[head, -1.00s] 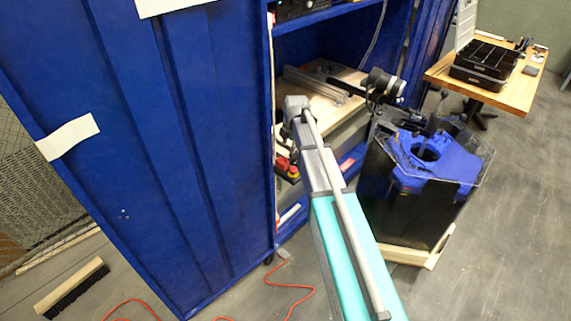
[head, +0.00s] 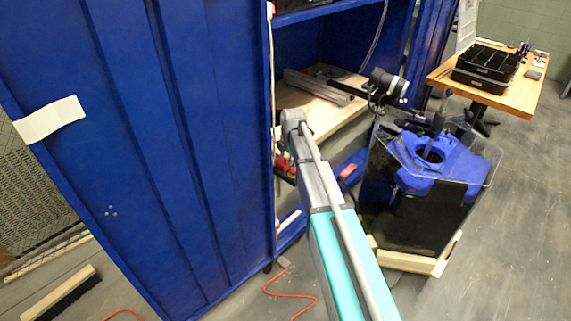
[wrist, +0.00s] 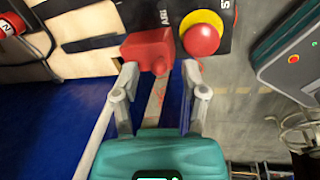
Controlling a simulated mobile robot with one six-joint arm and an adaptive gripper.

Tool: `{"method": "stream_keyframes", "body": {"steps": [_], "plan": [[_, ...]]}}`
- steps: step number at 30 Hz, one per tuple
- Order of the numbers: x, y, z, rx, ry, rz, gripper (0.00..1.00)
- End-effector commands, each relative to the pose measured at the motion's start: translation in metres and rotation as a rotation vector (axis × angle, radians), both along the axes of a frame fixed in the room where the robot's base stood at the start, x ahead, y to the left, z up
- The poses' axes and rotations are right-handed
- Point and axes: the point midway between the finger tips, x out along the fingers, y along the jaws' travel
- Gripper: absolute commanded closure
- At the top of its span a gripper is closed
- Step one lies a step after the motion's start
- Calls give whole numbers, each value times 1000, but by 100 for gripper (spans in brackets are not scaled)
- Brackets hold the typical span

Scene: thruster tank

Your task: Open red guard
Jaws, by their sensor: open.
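The red guard (wrist: 146,50) is a small red cover on a black panel (wrist: 120,18), at the top middle of the wrist view. It looks shut down over what is under it. My gripper (wrist: 160,72) is open, with one grey finger at each side of the guard's near end. I cannot tell whether either finger touches it. In the head view red parts (head: 285,166) show beside my arm at the cabinet opening; my gripper is hidden there.
A red stop button (wrist: 202,39) on a yellow ring sits just right of the guard, close to my right finger. The blue cabinet (head: 120,150) stands left of my arm. A black and blue unit (head: 440,175) stands right, with a wooden table (head: 520,95) behind.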

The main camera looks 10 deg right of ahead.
Motion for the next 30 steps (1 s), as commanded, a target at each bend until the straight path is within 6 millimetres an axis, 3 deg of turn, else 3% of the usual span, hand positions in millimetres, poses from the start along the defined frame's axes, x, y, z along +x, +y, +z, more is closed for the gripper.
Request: {"method": "stream_keyframes", "body": {"steps": [6,18,27,30], "plan": [[2,1,-10,0,0,0,44],[2,1,-10,0,0,0,46],[2,1,-10,0,0,0,100],[1,1,-10,0,1,0,100]]}}
